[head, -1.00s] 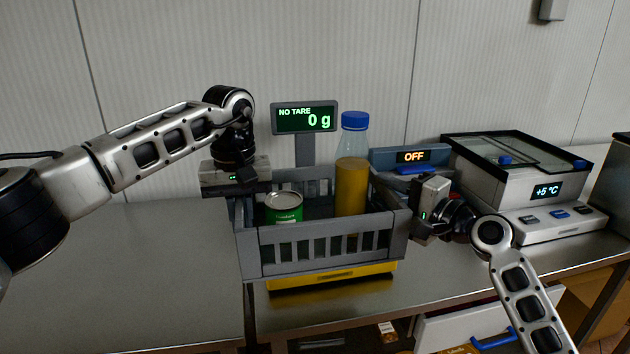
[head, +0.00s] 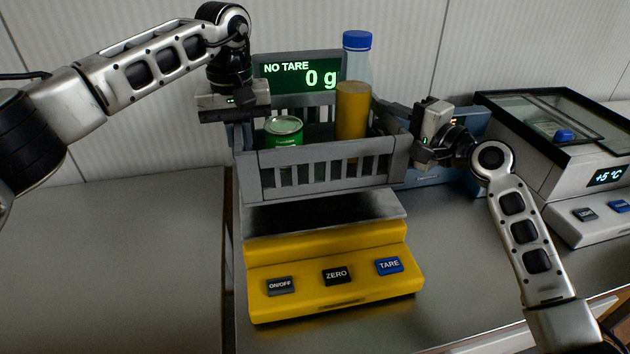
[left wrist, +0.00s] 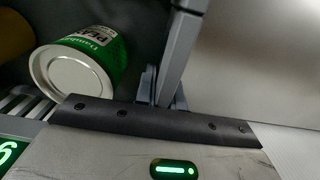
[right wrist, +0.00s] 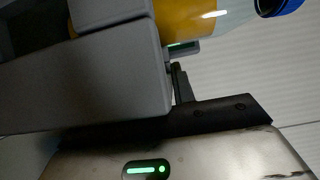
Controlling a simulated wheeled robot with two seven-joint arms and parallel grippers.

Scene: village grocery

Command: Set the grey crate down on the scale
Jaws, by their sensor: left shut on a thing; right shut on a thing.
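The grey crate (head: 328,154) is held level between my two grippers, over the back part of the yellow scale (head: 330,258). It holds a green can (head: 284,130) and a bottle with orange contents and a blue cap (head: 352,105). My left gripper (head: 236,118) is shut on the crate's left side wall; my right gripper (head: 412,146) is shut on its right side wall. The scale's dark plate (head: 325,213) shows in front of the crate. The scale's display (head: 298,72) reads "NO TARE 0 g". Any gap under the crate is hard to judge.
A blue-grey device (head: 440,172) stands behind my right gripper. A glass-topped cooler showing +5 °C (head: 560,140) stands at the right. The steel counter (head: 140,270) is clear left of the scale. The wall is close behind.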

